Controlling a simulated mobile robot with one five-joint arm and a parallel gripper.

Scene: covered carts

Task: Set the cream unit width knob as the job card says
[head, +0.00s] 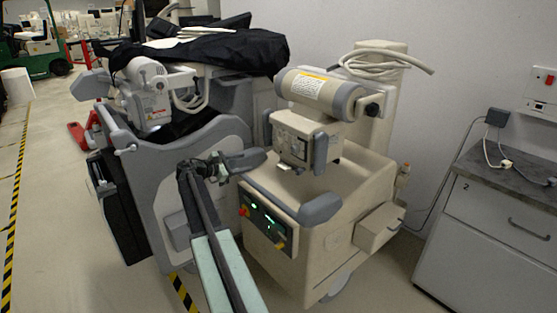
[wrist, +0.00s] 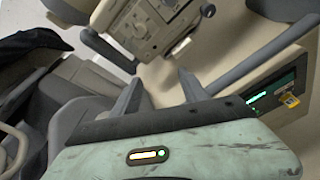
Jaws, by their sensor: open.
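The cream unit (head: 325,225) is a wheeled cart with a boxy head (head: 305,142) under a long cylinder. The head's front face has small controls and markings. In the wrist view this face (wrist: 150,28) is at the top, with small round controls; I cannot tell which is the width knob or read its setting. My gripper (head: 258,160) is left of the head, apart from it. In the wrist view my gripper (wrist: 160,86) has its two fingers spread, with nothing between them. I cannot make out a job card.
A grey unit (head: 205,150) with a black cover (head: 205,50) stands close on the left. The cream unit's lit control panel (head: 265,222) and grey handle (head: 290,203) are below my gripper. A grey cabinet (head: 490,240) stands at right. Open floor (head: 45,190) lies far left.

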